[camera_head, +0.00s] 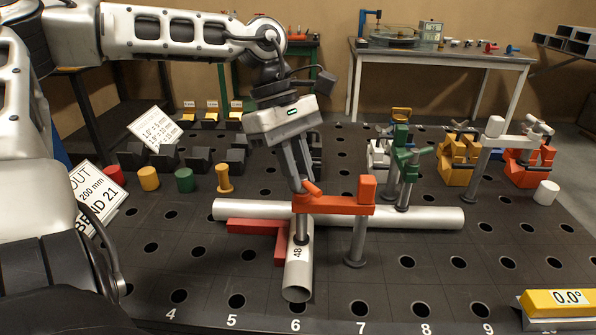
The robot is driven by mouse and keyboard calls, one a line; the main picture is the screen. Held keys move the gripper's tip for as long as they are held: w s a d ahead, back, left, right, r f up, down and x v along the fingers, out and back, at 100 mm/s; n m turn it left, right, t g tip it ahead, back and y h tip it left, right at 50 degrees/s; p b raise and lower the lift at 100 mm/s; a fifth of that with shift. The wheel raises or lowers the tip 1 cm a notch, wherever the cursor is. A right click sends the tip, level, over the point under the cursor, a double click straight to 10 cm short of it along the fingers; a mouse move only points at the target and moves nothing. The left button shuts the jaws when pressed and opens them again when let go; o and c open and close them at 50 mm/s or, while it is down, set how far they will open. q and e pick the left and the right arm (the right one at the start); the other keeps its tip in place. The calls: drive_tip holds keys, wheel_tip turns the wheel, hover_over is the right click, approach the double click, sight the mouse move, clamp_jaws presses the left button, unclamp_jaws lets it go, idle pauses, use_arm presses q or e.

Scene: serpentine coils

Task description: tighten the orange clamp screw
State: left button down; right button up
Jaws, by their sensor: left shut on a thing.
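The orange clamp (340,206) has a grey post standing in the perforated table and a flat orange arm reaching left over the pipes. My left gripper (303,189) points down from above, with its fingers shut on the orange clamp screw (313,189) at the arm's left end. The fingers hide part of the screw. Below it, a pipe stub marked 48 (298,275) points to the front and meets a long grey pipe (415,215) lying across the table. My right gripper is not in view.
An orange-red angle block (255,226) lies left of the stub. Green (407,160), yellow (455,165) and orange (527,165) clamps stand at the right. Coloured pegs (184,180) and dark V-blocks stand at the left. The front table is mostly clear.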

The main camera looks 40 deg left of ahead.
use_arm(q)
drive_tip(key=shift+m, duration=0.5)
idle(1.1)
idle(0.8)
drive_tip(key=c, duration=1.4)
unclamp_jaws()
drive_tip(key=shift+o, duration=0.2)
drive_tip(key=v, duration=1.6)
drive_tip(key=shift+w, duration=0.3)
